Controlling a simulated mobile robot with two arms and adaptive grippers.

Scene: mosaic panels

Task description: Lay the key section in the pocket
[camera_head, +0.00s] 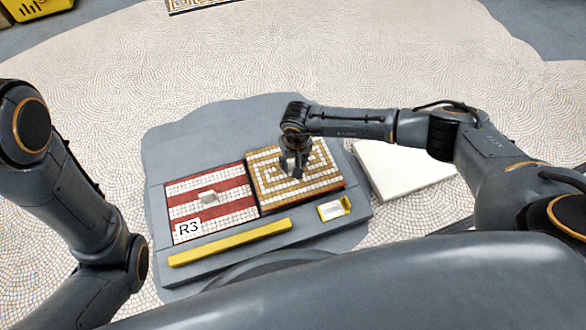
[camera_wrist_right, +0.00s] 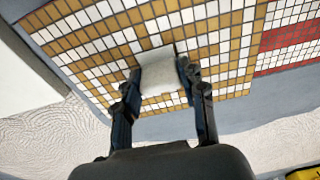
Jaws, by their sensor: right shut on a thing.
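A mosaic section of ochre and white concentric squares (camera_head: 323,180) lies or hovers at the right half of a grey board (camera_head: 210,127). Its front side shows as a thick edge, and I cannot tell whether it sits in a pocket or a little above it. My right gripper (camera_head: 294,172) is over its middle. In the right wrist view the fingers (camera_wrist_right: 160,80) are shut on the pale block-shaped knob (camera_wrist_right: 162,72) on the section (camera_wrist_right: 112,43). Any pocket under the section is hidden. My left arm shows at the left, but its gripper is out of view.
A yellow bar (camera_head: 230,243) and a small yellow holder with a card (camera_head: 334,209) are along the board's front. A white slab (camera_head: 395,172) lies right.

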